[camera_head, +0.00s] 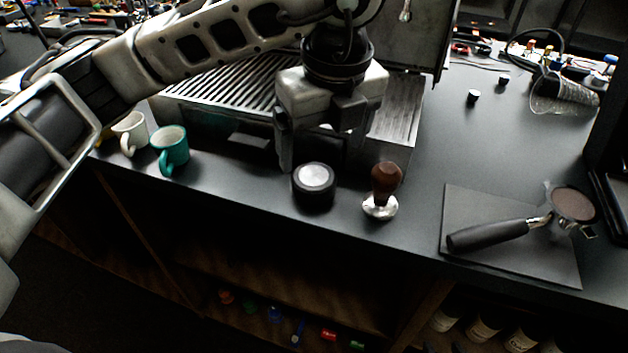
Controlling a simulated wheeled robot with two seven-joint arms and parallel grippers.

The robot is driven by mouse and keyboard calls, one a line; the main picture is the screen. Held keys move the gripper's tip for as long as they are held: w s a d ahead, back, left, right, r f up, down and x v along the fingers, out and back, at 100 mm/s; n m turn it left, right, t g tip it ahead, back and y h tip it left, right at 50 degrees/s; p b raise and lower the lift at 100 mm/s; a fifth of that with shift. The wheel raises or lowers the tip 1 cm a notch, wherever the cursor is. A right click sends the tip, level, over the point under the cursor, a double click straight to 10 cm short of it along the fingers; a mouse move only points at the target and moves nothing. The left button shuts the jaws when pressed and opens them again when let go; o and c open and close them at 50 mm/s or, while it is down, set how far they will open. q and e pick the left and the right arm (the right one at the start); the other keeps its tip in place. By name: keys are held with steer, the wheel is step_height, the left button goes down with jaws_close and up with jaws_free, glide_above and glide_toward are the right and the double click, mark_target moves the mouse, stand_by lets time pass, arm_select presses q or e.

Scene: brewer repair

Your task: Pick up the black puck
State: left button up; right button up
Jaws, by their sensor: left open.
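The black puck (313,187) is a short black cylinder with a silver top. It sits on the dark counter near the front edge, left of the tamper. My left gripper (322,160) comes in from the upper left and points down, just behind and above the puck. Its fingers are apart and nothing shows between them. One finger is seen on the left and the other on the right; whether either touches the puck cannot be told. My right gripper is not in view.
A tamper (386,185) with a brown handle stands right of the puck. A portafilter (500,233) lies on a dark mat (465,205) at the right. A teal mug (171,148) and a white mug (131,130) stand left. The brewer's grated tray (215,90) is behind the gripper.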

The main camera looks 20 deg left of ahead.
mark_target(315, 176)
arm_select(q)
step_height(315, 176, down, 3)
steer(key=shift+w+a+r, duration=0.15)
steer(key=shift+r, duration=0.05)
steer(key=f, duration=0.2)
steer(key=a+f+p, duration=0.1)
steer(key=f, duration=0.1)
steer(key=shift+w+a, duration=0.15)
steer(key=shift+w, duration=0.05)
steer(key=shift+w+f, duration=0.1)
steer(key=shift+f, duration=0.4)
steer(key=c, duration=1.4)
